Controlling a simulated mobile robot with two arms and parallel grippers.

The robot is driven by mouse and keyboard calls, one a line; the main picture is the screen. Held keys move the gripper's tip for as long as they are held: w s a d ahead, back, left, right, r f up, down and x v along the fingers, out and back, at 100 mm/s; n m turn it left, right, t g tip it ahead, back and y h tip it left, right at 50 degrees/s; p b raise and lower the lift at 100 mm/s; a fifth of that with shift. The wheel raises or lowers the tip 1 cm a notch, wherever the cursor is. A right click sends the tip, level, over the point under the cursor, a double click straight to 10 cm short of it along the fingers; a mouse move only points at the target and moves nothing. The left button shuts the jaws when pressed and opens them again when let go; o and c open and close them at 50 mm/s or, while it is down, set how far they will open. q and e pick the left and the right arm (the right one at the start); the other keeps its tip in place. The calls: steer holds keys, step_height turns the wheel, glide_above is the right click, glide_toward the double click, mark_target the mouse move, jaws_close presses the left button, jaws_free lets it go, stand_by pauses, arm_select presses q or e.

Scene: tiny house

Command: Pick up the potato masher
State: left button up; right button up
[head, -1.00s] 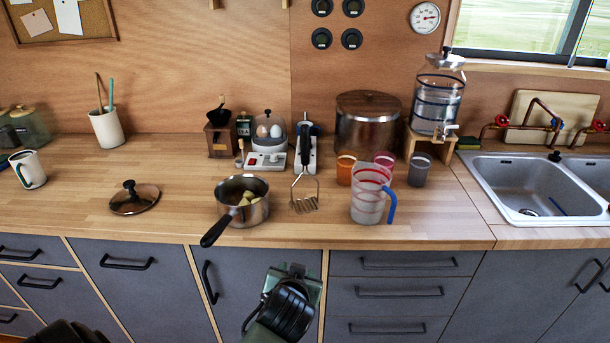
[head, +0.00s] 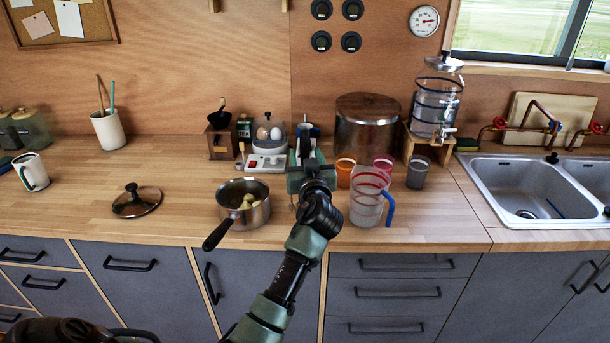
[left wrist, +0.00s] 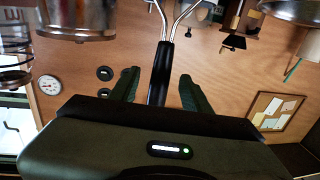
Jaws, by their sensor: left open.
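The potato masher has a black handle (left wrist: 161,72) and steel wires, seen in the left wrist view, where the scene is upside down. My left gripper (left wrist: 160,90) is open, with one green finger on each side of the handle. My right gripper is not in view.
A saucepan (head: 232,213) with pale chunks stands left of my arm on the wooden counter (head: 430,215). A striped jug (head: 366,205) stands close on its right. Behind are an egg cooker (head: 266,158) and a large pot (head: 366,135). A lid (head: 137,205) lies further left.

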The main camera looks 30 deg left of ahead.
arm_select(q)
steer(key=shift+x, duration=0.95)
jaws_close()
stand_by(0.7)
